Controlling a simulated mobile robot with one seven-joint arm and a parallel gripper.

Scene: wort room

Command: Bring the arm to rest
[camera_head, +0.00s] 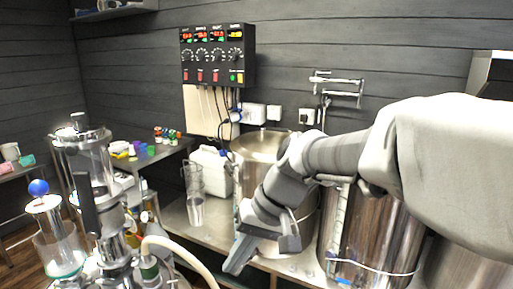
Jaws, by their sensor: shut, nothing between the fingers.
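My arm reaches in from the right edge of the head view, in front of the steel kettles. My gripper (238,262) hangs at its end, low in the middle of the view, pointing down and to the left. It is shut and holds nothing. It shows in front of the steel bench, and I cannot tell how far it is from the bench.
Steel kettles (248,147) stand behind my arm. A white canister (212,171) and a glass cylinder (195,190) stand to their left. A steel apparatus (95,185) with a hose (180,248) stands at front left. A control box (217,55) hangs on the wall.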

